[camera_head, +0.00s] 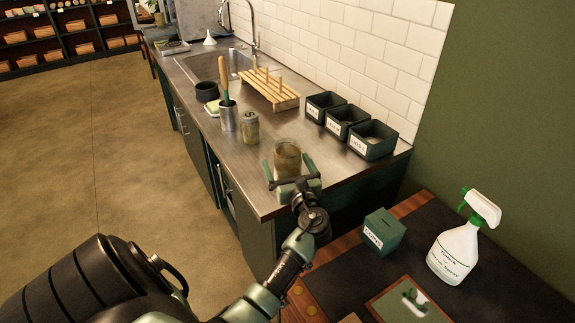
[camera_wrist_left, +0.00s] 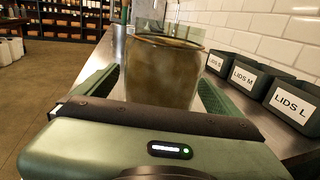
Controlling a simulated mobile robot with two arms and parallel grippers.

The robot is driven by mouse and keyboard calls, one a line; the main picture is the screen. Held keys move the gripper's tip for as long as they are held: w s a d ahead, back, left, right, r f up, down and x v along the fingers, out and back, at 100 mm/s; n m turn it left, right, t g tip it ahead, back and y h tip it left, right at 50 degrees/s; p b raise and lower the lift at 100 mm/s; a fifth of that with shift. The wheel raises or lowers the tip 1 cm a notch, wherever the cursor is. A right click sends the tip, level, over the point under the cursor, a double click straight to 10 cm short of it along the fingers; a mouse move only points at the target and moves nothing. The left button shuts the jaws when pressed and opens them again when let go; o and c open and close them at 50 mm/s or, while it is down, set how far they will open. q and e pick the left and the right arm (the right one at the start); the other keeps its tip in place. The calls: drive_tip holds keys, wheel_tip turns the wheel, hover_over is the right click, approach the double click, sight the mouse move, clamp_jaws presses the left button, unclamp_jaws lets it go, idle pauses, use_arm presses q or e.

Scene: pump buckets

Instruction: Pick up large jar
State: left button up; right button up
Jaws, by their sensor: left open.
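The large jar (camera_head: 287,158) is clear glass with brownish contents and stands upright on the steel counter (camera_head: 205,133) near its front end. It fills the middle of the left wrist view (camera_wrist_left: 163,72). My left gripper (camera_head: 289,168) is open, with one green finger on each side of the jar. In the left wrist view the fingers (camera_wrist_left: 160,88) flank the jar, and a gap shows on at least the left side. The jar's base is hidden behind the gripper. A smaller jar (camera_head: 250,128) stands farther back. My right gripper is not in view.
Three dark lid bins (camera_head: 372,139) line the wall to the right of the jar. A metal cup with a brush (camera_head: 228,116), a wooden rack (camera_head: 268,88) and a sink (camera_head: 215,65) lie beyond. A spray bottle (camera_head: 458,248) and green box (camera_head: 384,232) stand on the dark table.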

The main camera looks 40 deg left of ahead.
use_arm(q)
drive_tip(key=shift+c, duration=0.4)
drive_tip(key=c, duration=1.7)
drive_tip(key=shift+o, duration=0.2)
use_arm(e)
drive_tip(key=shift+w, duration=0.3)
use_arm(q)
drive_tip(key=shift+r, duration=0.2)
